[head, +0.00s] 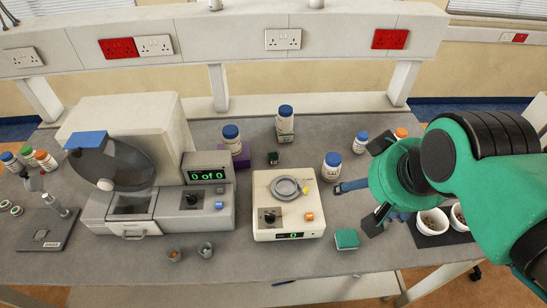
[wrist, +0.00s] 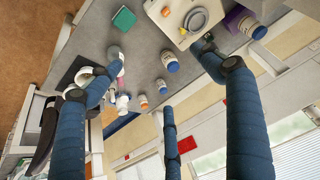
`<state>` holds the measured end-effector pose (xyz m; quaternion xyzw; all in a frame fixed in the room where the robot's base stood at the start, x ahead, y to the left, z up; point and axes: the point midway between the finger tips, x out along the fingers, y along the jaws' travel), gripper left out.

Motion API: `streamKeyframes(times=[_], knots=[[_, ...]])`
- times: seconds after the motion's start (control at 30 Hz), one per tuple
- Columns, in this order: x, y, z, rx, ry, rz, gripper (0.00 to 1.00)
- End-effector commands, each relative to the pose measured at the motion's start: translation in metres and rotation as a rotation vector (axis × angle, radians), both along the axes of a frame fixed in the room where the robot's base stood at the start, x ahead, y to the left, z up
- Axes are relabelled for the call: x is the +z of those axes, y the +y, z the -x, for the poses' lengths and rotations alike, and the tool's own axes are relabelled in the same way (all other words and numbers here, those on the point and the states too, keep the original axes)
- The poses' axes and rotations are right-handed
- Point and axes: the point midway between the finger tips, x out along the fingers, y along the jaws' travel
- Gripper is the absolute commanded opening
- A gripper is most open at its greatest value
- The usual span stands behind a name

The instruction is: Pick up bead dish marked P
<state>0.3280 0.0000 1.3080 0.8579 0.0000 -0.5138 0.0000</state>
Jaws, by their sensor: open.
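Two white dishes holding small beads stand on a dark mat at the right of the bench in the head view: a left dish (head: 432,222) and a right dish (head: 460,216), partly covered by my green arm. I cannot read a P on either one.
A cream balance (head: 262,215) with a ring on top stands left of my gripper. A teal box (head: 346,239) lies below the gripper. Blue-capped bottles (head: 332,166) stand behind. A large counter machine (head: 130,150) fills the left. Bare bench shows at the front middle.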

Motion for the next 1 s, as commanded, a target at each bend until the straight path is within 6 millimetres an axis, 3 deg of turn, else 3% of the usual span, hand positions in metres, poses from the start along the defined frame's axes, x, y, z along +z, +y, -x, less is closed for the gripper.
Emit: streamKeyframes(times=[0.23, 0.3, 0.33, 0.67, 0.87, 1.0], knots=[[0.0, 0.0, 0.0, 0.0, 0.0, 0.0, 0.8], [0.0, 0.0, 0.0, 0.0, 0.0, 0.0, 0.68], [0.0, 0.0, 0.0, 0.0, 0.0, 0.0, 0.67], [0.001, 0.0, -0.001, 0.0, 0.001, 0.0, 0.67], [0.005, 0.002, -0.014, -0.001, 0.017, -0.004, 0.67], [0.011, 0.006, -0.036, -0.004, 0.04, -0.01, 0.67]])
